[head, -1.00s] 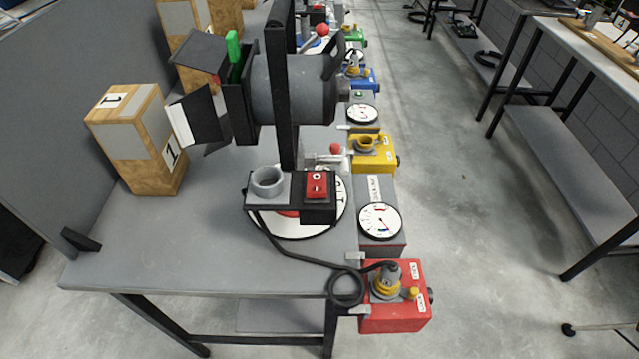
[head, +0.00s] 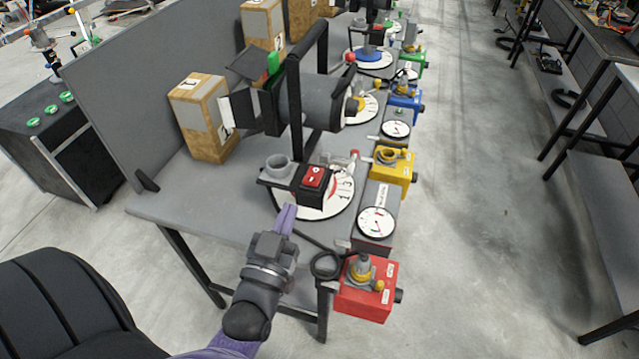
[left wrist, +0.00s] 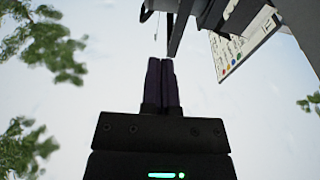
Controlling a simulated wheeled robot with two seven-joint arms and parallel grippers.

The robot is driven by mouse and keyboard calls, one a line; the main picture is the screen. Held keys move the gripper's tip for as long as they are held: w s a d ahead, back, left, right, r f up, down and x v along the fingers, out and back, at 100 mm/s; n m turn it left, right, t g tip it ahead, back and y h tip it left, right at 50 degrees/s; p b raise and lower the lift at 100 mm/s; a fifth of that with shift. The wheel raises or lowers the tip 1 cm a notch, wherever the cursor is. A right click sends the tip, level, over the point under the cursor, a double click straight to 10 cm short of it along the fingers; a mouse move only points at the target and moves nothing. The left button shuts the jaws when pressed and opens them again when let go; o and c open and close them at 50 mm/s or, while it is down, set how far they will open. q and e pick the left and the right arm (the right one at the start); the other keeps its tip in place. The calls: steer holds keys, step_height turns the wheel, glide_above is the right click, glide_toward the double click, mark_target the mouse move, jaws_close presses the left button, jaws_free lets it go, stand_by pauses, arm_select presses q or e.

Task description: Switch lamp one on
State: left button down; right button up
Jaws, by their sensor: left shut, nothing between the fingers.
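Lamp one is a grey stage lamp (head: 312,101) in a black yoke with open barn-door flaps, near the front end of the long table. At its foot is a black switch box with a red rocker switch (head: 314,176), beside a grey round socket (head: 278,165). My left gripper (head: 287,212) is shut and empty, with purple fingers pointing up toward the switch box. It appears just in front of the box, below the switch in the head view; whether it touches anything I cannot tell. In the left wrist view its fingers (left wrist: 161,84) are together. My right gripper is not in view.
A wooden block marked 1 (head: 204,117) stands left of the lamp. A red socket box (head: 367,289) with a cable sits at the table's front right corner, near a round dial (head: 376,222). A grey partition (head: 160,85) borders the table's left side.

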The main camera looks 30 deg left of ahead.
arm_select(q)
steer(key=r, duration=0.2)
glide_above(306, 194)
step_height(306, 194, down, 3)
steer(key=shift+f+b, duration=0.2)
steer(key=shift+b, duration=0.45)
steer(key=shift+f, duration=0.4)
steer(key=shift+s, duration=0.1)
